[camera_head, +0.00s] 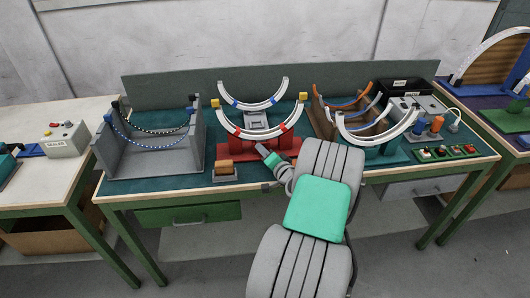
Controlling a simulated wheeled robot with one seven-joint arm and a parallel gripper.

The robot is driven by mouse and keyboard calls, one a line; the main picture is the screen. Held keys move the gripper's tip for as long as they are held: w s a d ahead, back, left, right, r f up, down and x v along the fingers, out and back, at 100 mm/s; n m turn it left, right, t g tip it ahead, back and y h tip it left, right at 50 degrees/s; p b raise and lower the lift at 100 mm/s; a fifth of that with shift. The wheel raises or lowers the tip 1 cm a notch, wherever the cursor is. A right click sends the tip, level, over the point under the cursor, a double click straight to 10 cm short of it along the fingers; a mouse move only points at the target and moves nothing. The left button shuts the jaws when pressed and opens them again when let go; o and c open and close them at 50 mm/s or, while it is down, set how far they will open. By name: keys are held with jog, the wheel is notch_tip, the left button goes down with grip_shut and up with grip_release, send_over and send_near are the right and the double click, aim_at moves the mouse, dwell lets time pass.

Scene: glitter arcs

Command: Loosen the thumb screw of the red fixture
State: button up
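The red fixture (235,150) stands on the teal mat near the middle of the workbench. A second white arc (237,101) curves just behind. My gripper (262,149) is at the front of the red fixture, right of its middle, seen small and partly covered by my arm. I cannot tell if it touches the fixture or if its fingers are open. I cannot make out the thumb screw.
A grey trough (150,160) with beaded strings stands left. To the right are an orange-brown holder (322,118), another white arc on a teal base (378,150) and a green tray (445,152).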

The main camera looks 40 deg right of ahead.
jog(key=shift+c, duration=0.2)
grip_shut()
